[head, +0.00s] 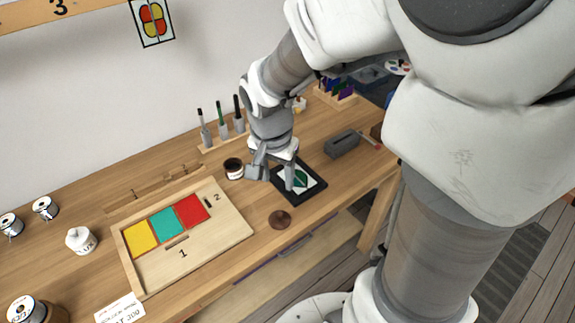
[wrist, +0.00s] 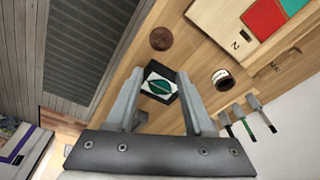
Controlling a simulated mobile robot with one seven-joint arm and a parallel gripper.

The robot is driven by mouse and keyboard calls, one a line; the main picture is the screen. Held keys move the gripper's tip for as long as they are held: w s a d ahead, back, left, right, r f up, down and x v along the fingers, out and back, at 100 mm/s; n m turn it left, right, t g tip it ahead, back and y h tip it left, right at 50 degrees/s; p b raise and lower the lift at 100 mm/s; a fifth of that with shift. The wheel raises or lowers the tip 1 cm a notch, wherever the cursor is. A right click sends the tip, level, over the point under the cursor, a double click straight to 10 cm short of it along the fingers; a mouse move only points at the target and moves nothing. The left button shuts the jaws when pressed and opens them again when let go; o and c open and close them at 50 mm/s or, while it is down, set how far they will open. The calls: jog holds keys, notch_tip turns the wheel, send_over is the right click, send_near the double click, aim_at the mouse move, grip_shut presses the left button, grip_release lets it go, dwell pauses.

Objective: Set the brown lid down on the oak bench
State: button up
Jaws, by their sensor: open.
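The brown lid (head: 280,219) is a small round disc lying flat on the oak bench (head: 262,205), near the front edge. It also shows in the wrist view (wrist: 161,39), ahead of the fingertips, with nothing holding it. My gripper (head: 271,178) is above the bench, over the black-framed picture with a green leaf (head: 302,179), left and behind of which stands a jar. In the wrist view my gripper (wrist: 158,75) has its two fingers spread apart and empty.
The small open jar (head: 233,168) with dark contents stands just left of my gripper. A wooden board with yellow, teal and red panels (head: 218,228) lies left of the lid. A pen rack (head: 222,138) is behind, and a grey block (head: 342,144) to the right.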

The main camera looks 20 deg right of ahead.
jog(key=s+r+n+t+y, duration=0.1)
jog(key=s+r+n+t, duration=0.3)
jog(key=s+r+n, duration=0.4)
jog(key=s+r, duration=0.3)
jog(key=r, duration=0.2)
jog(key=shift+s+d+r+n, duration=0.25)
jog(key=shift+s+d+n, duration=0.05)
jog(key=shift+s+d, duration=0.1)
